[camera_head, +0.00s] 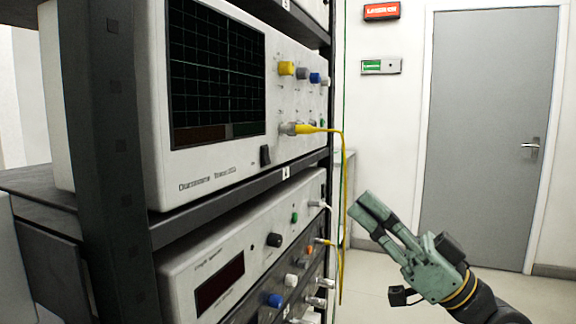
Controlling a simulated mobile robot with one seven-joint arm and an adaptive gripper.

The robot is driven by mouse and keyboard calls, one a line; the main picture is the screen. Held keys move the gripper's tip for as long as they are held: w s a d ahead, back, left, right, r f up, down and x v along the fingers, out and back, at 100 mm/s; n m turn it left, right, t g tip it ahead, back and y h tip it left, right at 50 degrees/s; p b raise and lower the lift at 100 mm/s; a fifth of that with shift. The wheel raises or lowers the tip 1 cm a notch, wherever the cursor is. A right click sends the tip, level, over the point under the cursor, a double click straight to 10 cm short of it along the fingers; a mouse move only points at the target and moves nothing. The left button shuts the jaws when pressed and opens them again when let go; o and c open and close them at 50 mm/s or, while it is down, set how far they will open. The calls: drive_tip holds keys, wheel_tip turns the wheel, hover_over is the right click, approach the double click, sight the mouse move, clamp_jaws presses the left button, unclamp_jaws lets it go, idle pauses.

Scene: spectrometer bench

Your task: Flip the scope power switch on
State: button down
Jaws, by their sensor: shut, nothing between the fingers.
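Which way the switch is tipped is too small to tell. My green gripper (364,210) is shut and empty at the lower right. It is in front of the rack, apart from the oscilloscope, right of and lower than the switch. Its fingers point up and left.
A yellow cable (342,190) plugs into the oscilloscope and hangs between the switch and my gripper in the picture. Another white instrument (185,283) with knobs is on the shelf below. A dark rack post (110,160) stands at left. The floor before the grey door (487,140) looks clear.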

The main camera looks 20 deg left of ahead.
drive_tip(key=p, duration=0.4)
approach(269, 147)
wheel_tip(269, 147, up, 4)
drive_tip(key=a, duration=0.1)
drive_tip(key=a+p, duration=0.1)
drive_tip(key=a, duration=0.1)
drive_tip(key=shift+s+a+f+p, duration=0.1)
drive_tip(key=shift+a+f+p, duration=0.2)
drive_tip(key=shift+a, duration=0.1)
drive_tip(key=a+f+y+b, duration=0.1)
drive_tip(key=b, duration=0.3)
drive_tip(key=shift+f, duration=0.1)
drive_tip(key=shift+d+r+p, duration=0.1)
drive_tip(key=shift+r+p, duration=0.3)
drive_tip(key=shift+r, duration=0.05)
